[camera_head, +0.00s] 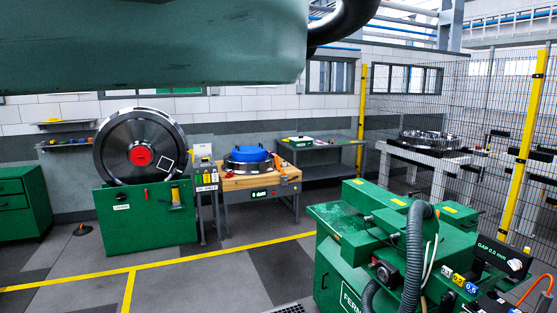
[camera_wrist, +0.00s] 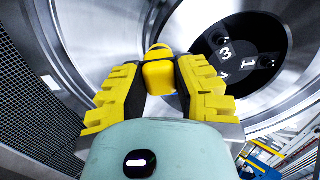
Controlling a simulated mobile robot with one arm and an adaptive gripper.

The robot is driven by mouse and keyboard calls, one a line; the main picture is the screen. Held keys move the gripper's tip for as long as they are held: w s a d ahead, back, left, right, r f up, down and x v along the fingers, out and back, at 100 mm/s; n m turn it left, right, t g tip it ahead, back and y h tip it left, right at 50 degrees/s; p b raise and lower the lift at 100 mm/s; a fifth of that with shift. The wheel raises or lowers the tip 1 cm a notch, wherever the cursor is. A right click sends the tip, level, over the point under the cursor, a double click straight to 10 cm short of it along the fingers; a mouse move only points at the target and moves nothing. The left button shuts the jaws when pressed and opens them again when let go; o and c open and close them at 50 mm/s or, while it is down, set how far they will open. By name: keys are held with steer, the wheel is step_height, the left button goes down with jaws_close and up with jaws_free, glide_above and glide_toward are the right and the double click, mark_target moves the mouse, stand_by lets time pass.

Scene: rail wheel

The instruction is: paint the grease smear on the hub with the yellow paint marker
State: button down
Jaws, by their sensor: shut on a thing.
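In the wrist view, my gripper (camera_wrist: 160,82) has yellow padded fingers closed on a yellow object (camera_wrist: 158,70), which looks like the paint marker. It points away from the camera, and its tip is hidden or hard to make out. Beyond it is a large shiny metal wheel (camera_wrist: 100,35). Its round hub opening (camera_wrist: 279,90) is to the right of the fingers, with a dark numbered face (camera_wrist: 240,58) inside. I cannot tell whether the marker touches the metal. I cannot make out a grease smear. My gripper is not visible in the head view.
The head view shows a wheel with a red centre (camera_head: 141,154) on a green stand (camera_head: 150,220). A wooden-topped bench (camera_head: 262,183) carries a blue-topped part (camera_head: 248,154). A green machine (camera_head: 395,250) stands front right. A mesh fence (camera_head: 470,95) is behind it. Floor is free at centre left.

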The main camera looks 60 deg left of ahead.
steer(key=shift+s+a+r+p, duration=0.15)
steer(key=shift+s+r+p, duration=0.25)
steer(key=shift+r+p, duration=0.55)
steer(key=shift+s+a+r, duration=0.1)
steer(key=shift+s+r, duration=0.05)
steer(key=shift+s, duration=0.45)
